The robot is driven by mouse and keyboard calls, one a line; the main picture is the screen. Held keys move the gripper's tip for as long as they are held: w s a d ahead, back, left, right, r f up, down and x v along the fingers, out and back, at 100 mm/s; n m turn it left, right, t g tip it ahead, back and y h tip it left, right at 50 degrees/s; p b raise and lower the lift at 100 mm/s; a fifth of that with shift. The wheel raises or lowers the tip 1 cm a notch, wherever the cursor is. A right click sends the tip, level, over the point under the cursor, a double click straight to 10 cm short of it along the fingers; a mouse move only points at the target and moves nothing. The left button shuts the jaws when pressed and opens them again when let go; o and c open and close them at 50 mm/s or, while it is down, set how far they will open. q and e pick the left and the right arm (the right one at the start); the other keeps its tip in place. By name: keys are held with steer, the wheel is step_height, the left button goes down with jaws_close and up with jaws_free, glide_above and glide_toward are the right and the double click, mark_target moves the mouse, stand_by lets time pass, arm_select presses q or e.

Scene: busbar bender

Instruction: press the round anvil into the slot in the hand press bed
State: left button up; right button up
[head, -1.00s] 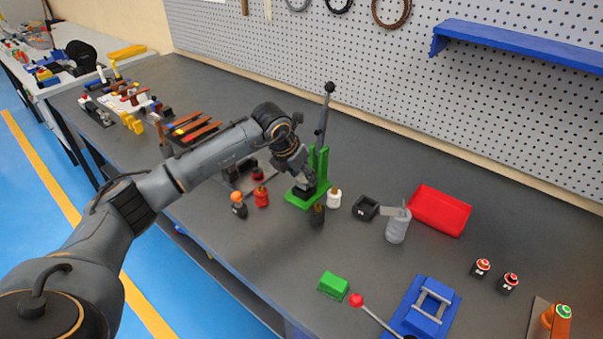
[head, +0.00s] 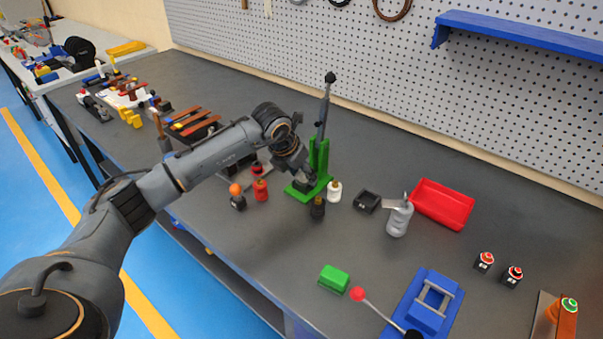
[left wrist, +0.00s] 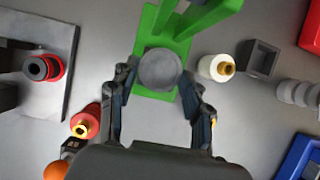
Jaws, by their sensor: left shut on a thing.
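The green hand press (head: 319,155) stands upright on the bench, with its dark lever raised. My left gripper (head: 307,181) is low over the press bed (head: 295,194). In the left wrist view the round anvil (left wrist: 160,69) is a grey disc between the two fingers of my left gripper (left wrist: 160,76), which is shut on it. The green bed (left wrist: 152,42) shows around the disc. The slot is hidden under the anvil, and I cannot tell how deep the anvil sits. My right gripper is not in view.
A black box (head: 366,202), a grey canister (head: 399,219) and a red tray (head: 442,204) are to the right.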

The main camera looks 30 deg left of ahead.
arm_select(q)
steer(key=shift+f, duration=0.25)
steer(key=o, duration=1.4)
steer(key=shift+c, duration=0.2)
steer(key=v, duration=1.2)
steer(key=shift+w, duration=0.1)
